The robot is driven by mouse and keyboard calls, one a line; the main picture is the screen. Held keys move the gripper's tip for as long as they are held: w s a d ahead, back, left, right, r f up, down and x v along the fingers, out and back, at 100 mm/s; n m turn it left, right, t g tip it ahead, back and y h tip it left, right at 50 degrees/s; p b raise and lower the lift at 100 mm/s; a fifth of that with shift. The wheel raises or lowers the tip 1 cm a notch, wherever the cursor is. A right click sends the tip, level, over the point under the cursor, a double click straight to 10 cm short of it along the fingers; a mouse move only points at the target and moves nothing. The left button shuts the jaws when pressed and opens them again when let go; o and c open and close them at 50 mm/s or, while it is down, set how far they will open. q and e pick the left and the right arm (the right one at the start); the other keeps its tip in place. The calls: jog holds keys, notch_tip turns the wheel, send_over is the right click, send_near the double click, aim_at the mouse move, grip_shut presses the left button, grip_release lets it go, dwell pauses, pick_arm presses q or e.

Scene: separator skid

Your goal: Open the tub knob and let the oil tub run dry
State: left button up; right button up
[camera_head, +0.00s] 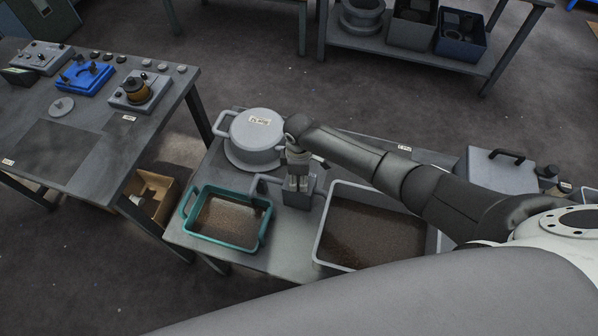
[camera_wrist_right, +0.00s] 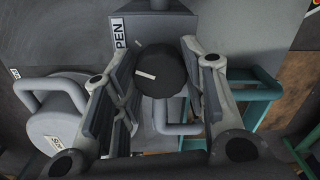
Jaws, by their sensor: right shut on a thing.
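A black round knob (camera_wrist_right: 160,72) with a white mark line sits on the grey separator block (camera_head: 299,194), close to a label reading "PEN", its first letter hidden. My right gripper (camera_head: 297,181) comes down over the block from the right and is shut on the knob, one finger on each side of it in the right wrist view. A grey tub (camera_head: 318,243) with brown, oily-looking contents stands right of the block. A teal tub (camera_head: 187,205) with handles, also holding brown contents, stands to the left. Pipes run from the block towards both. My left gripper is not in view.
A lidded grey pot (camera_head: 262,128) stands behind the teal tub. A grey box with a black handle (camera_head: 497,168) is at the bench's right end. A side table (camera_head: 50,150) with devices stands left across a gap; a cardboard box (camera_head: 152,193) is below it.

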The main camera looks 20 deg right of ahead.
aim_at(299, 178)
jog(key=shift+m+p, duration=1.15)
jog(key=shift+m, duration=1.15)
jog(key=o, duration=1)
notch_tip(299, 178, up, 12)
